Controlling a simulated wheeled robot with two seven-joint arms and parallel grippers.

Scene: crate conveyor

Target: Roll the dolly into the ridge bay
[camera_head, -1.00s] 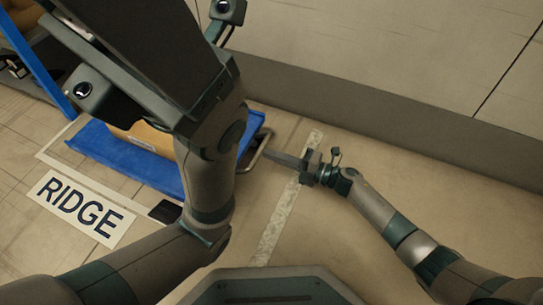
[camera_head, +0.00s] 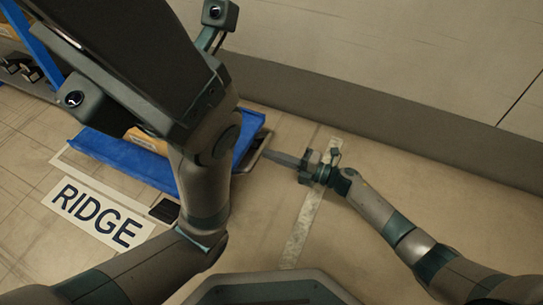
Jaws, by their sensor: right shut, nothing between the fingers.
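The dolly (camera_head: 115,150) is a low blue platform with a cardboard box (camera_head: 150,138) on it, largely hidden behind my left arm. Its metal handle (camera_head: 262,142) sticks out at its right end.
A blue-framed rack (camera_head: 30,35) with dark items stands at far left. A low grey kerb (camera_head: 370,125) runs along the wall behind. A pale floor strip (camera_head: 305,215) crosses the clear floor right of the dolly.

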